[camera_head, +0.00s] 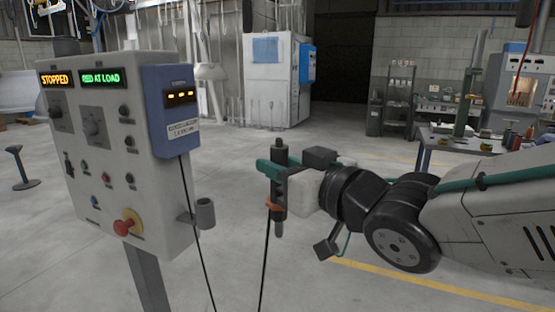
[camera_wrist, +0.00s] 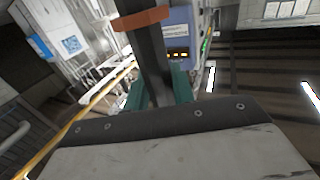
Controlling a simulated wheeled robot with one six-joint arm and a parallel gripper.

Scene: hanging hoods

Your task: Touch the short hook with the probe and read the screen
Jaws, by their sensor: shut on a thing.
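My gripper (camera_head: 272,170), with green fingers, is shut on the probe (camera_head: 280,153), a dark upright cylinder with an orange collar and a black cable hanging below. In the wrist view, the probe (camera_wrist: 150,50) rises between the green fingers (camera_wrist: 158,90). The screen (camera_head: 181,96) is on a blue meter box (camera_head: 175,125) at the control panel's right side and shows only orange dashes. I cannot tell which is the short hook.
A white cabinet (camera_head: 275,80) stands behind. A workbench (camera_head: 470,150) is at right. The floor between is mostly clear.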

